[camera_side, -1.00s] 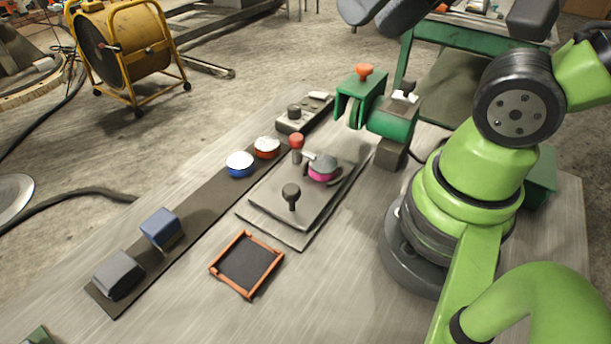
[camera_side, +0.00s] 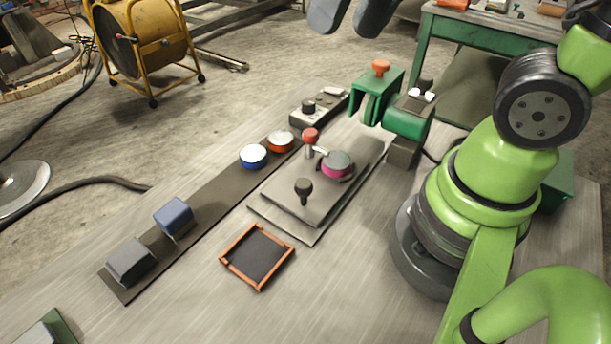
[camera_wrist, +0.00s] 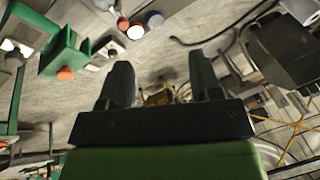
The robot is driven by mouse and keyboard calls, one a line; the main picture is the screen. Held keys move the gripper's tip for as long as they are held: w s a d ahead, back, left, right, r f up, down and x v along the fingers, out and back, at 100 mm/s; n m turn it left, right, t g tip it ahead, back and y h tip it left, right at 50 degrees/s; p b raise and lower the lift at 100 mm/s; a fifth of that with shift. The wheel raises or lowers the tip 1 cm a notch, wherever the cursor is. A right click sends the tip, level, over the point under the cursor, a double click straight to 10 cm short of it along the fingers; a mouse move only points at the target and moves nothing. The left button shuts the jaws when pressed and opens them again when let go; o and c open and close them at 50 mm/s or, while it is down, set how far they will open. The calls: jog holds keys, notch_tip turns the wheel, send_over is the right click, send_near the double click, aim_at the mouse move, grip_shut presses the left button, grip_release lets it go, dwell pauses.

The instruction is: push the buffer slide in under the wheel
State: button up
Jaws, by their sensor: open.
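The slide is a grey plate (camera_side: 285,210) on a base plate, with a black knob (camera_side: 303,187) standing near its front corner. A grey-topped round piece with a magenta band (camera_side: 337,166) sits on it beside a red-handled clamp (camera_side: 310,137). The green wheel guard (camera_side: 379,97), topped by an orange knob, stands behind the slide; the wheel is mostly hidden. The slide plate lies in front of the guard. My gripper (camera_side: 350,20) is at the top edge of the side view, high above and apart from the slide. In the wrist view my gripper (camera_wrist: 160,85) is open and empty.
A dark strip (camera_side: 205,205) to the left carries two grey-blue blocks, a blue-and-white puck (camera_side: 253,156) and an orange-and-white puck (camera_side: 281,141). An orange-framed tray (camera_side: 227,262) lies in front of the slide. A switch box (camera_side: 318,106) stands behind.

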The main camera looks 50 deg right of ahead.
jog(key=w+a+f+g, duration=0.1)
jog(key=w+f+g, duration=0.3)
jog(key=w+f, duration=0.15)
jog(key=g, duration=0.4)
send_near(304, 183)
jog(key=shift+n+h, duration=0.4)
jog(key=x, duration=0.9)
jog(key=shift+s+a+f, duration=0.15)
jog(key=shift+a, duration=0.25)
jog(key=shift+c, duration=0.2)
